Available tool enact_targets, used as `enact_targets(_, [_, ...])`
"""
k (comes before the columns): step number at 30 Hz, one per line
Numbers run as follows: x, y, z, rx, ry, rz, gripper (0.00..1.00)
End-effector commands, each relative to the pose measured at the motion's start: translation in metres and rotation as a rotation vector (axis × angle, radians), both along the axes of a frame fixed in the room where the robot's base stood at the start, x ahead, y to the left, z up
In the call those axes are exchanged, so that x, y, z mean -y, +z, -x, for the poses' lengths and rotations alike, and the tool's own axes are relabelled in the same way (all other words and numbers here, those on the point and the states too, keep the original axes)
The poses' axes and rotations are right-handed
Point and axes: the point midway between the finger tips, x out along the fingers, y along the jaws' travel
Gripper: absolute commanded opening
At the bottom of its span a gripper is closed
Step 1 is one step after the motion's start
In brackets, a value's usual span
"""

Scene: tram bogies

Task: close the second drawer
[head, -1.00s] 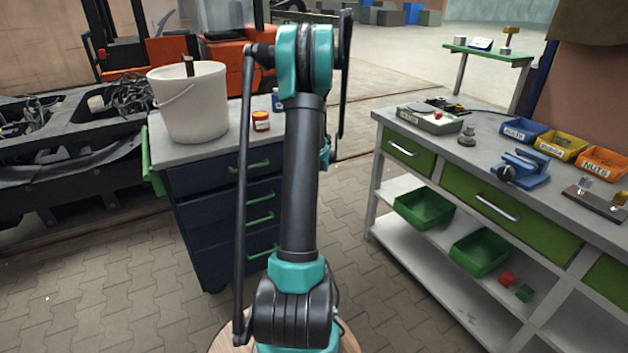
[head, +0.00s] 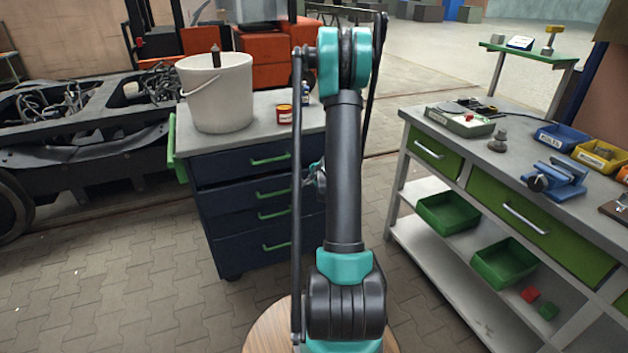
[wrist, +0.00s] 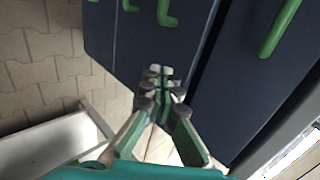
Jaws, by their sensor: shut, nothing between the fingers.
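The navy drawer cabinet (head: 215,235) has green handles and stands left of my arm in the head view. Its second drawer (head: 235,198) appears to stand out a little, with a dark gap above it below the top drawer (head: 230,167). My gripper (wrist: 160,78) is shut and empty in the wrist view, its tips in front of the navy drawer fronts (wrist: 150,45); contact cannot be told. In the head view my gripper (head: 316,180) shows partly at the cabinet's right front, mostly hidden behind my arm.
A white bucket (head: 217,95) and a red jar (head: 284,114) stand on the cabinet top. A green-drawered workbench (head: 400,140) is at the right, with bins and a vise (head: 555,180). Paved floor lies between. A dark bogie (head: 85,135) is at the left.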

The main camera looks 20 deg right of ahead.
Motion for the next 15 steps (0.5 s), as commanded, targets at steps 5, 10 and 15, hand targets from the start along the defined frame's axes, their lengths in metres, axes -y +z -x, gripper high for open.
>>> enact_targets(5, [0.000, -0.021, -0.023, 0.000, 0.000, 0.000, 0.00])
enact_targets(10, [0.000, -0.029, -0.046, 0.001, 0.000, 0.000, 0.00])
enact_targets(15, [0.000, -0.028, -0.063, 0.000, -0.001, 0.001, 0.00])
